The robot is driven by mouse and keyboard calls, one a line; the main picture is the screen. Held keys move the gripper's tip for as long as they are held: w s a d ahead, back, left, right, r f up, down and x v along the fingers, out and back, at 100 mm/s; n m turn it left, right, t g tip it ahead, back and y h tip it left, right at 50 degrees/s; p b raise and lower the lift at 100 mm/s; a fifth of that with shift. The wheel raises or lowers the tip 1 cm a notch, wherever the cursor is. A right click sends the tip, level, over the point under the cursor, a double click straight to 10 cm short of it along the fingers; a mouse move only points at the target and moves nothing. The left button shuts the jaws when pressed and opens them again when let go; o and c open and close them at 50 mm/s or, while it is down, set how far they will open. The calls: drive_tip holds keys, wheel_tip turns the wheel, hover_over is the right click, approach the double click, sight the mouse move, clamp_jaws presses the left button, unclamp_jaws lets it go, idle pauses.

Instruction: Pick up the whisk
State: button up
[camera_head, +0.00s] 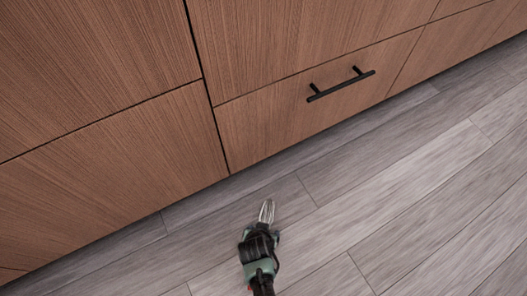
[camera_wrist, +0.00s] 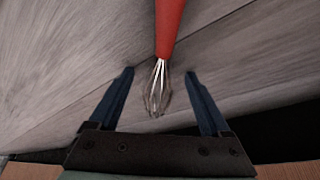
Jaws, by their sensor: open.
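The whisk has a red handle and thin metal wires. In the wrist view, its handle (camera_wrist: 169,25) enters from the top and its wire end (camera_wrist: 157,90) shows between my fingers. My gripper (camera_wrist: 159,73) is open, with one blue finger on each side of the wires and a visible gap on both sides. In the head view, the wire end of the whisk (camera_head: 267,211) lies on the floor just beyond my gripper (camera_head: 260,243). My arm hides most of the handle there. The height of my fingers above the whisk is hard to tell.
Brown wooden cabinet fronts (camera_head: 110,150) stand behind the whisk, with a black drawer handle (camera_head: 341,84) to the upper right. The grey plank floor (camera_head: 400,190) is clear to the right. The cabinet base is a short way beyond the wires.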

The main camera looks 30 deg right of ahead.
clamp_jaws()
idle(0.4)
drive_tip(key=shift+r, duration=0.15)
